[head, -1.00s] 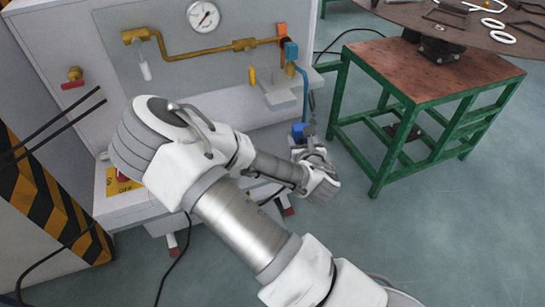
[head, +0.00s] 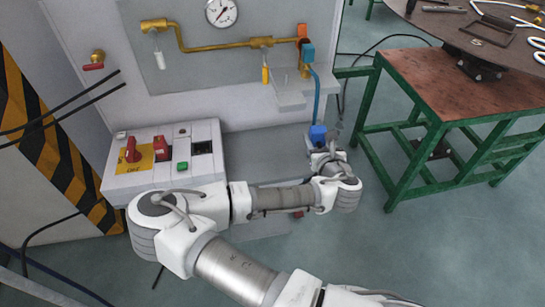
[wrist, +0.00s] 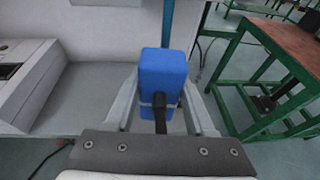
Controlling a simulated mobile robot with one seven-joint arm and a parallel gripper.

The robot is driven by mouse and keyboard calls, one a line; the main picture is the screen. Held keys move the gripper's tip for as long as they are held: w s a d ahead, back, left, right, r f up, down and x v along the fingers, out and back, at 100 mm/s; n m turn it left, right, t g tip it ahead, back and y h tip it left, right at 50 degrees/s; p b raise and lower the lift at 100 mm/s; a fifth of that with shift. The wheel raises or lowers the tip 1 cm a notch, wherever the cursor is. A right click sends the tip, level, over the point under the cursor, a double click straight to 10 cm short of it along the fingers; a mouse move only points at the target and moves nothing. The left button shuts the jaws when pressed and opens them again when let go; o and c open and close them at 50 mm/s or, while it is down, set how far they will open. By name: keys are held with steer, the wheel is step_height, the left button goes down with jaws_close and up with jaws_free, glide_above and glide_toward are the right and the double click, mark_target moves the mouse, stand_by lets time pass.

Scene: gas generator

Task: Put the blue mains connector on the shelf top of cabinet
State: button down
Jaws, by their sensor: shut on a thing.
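The blue mains connector (head: 317,134) is a small blue block with a dark cable, upright at the right end of the cabinet in the head view. In the wrist view the connector (wrist: 163,75) stands between the two fingers of my gripper (wrist: 162,108), which is shut on it. My gripper (head: 325,150) also shows in the head view, partly hidden by my wrist. The cabinet's flat grey shelf top (head: 262,152) lies to the left of the connector and is bare; it also shows in the wrist view (wrist: 90,92). I cannot tell whether the connector touches the shelf.
A control box (head: 165,155) with red switches stands left of the shelf. A blue pipe (head: 316,95) runs down behind the connector. Brass pipework (head: 205,47) and a gauge (head: 222,11) are on the panel above. A green-framed table (head: 455,85) stands at the right.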

steer(key=a+r+n+y, duration=0.1)
steer(key=a, duration=0.3)
steer(key=b, duration=0.4)
glide_above(269, 158)
step_height(269, 158, down, 7)
steer(key=shift+f+b, duration=1)
steer(key=shift+f, duration=0.95)
steer(key=shift+f, duration=0.1)
steer(key=shift+c, duration=1.2)
jaws_free()
